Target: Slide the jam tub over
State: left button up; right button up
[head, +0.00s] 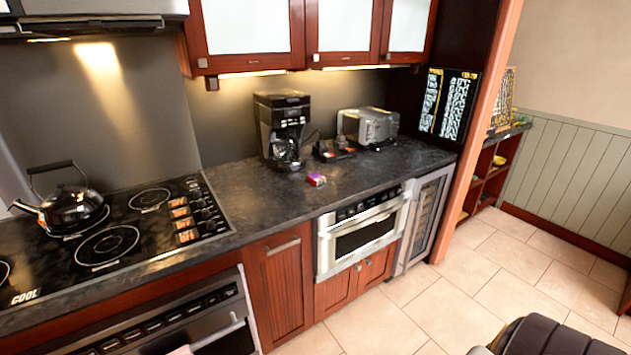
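A small purple and red tub (316,179), which looks like the jam tub, sits on the dark stone counter (245,190). It is near the counter's front edge, above the left part of the microwave drawer, and nothing touches it. Its label is too small to read. Neither of my grippers shows in the head view.
A black coffee maker (282,130) stands behind the tub, and a silver toaster (370,126) stands to its right. The microwave drawer (362,232) below looks shut. A kettle (72,209) sits on the cooktop (150,225) at left. Counter around the tub is clear.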

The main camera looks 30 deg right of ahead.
aim_at(317, 179)
jog(key=i+l+u, duration=0.1)
jog(key=l, duration=0.55)
jog(key=i+l+u, duration=0.15)
jog(key=l, duration=0.55)
jog(key=l+u, duration=0.1)
jog(key=l, duration=0.55)
